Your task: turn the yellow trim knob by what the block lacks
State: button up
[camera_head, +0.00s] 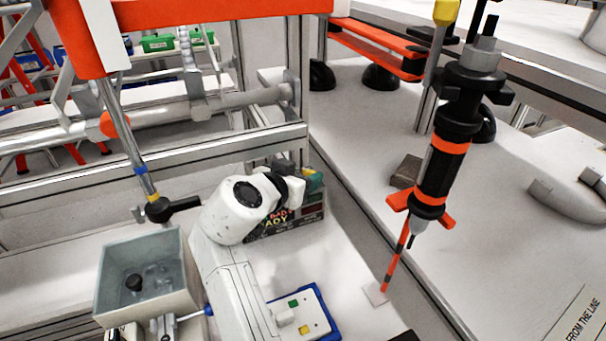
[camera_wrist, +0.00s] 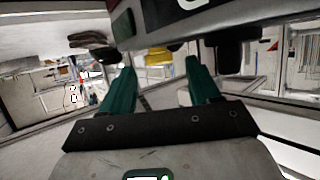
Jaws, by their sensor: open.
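The yellow knob (camera_wrist: 158,52) shows in the wrist view beside a dark box face, in the gap between my fingertips. In the head view my white arm hides part of the box and most of the gripper. A small brown block (camera_head: 406,171) lies on the right-hand table.
A grey open bin (camera_head: 147,280) stands left of my arm. A blue-edged panel with buttons (camera_head: 303,316) lies in front. A black and orange tool (camera_head: 443,165) hangs at the right, above the table. Metal frame rails (camera_head: 150,160) run behind my arm.

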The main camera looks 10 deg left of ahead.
jog(key=b+v, duration=0.1)
jog(key=v, duration=0.8)
jog(key=shift+b, duration=0.3)
jog(key=shift+r, duration=0.1)
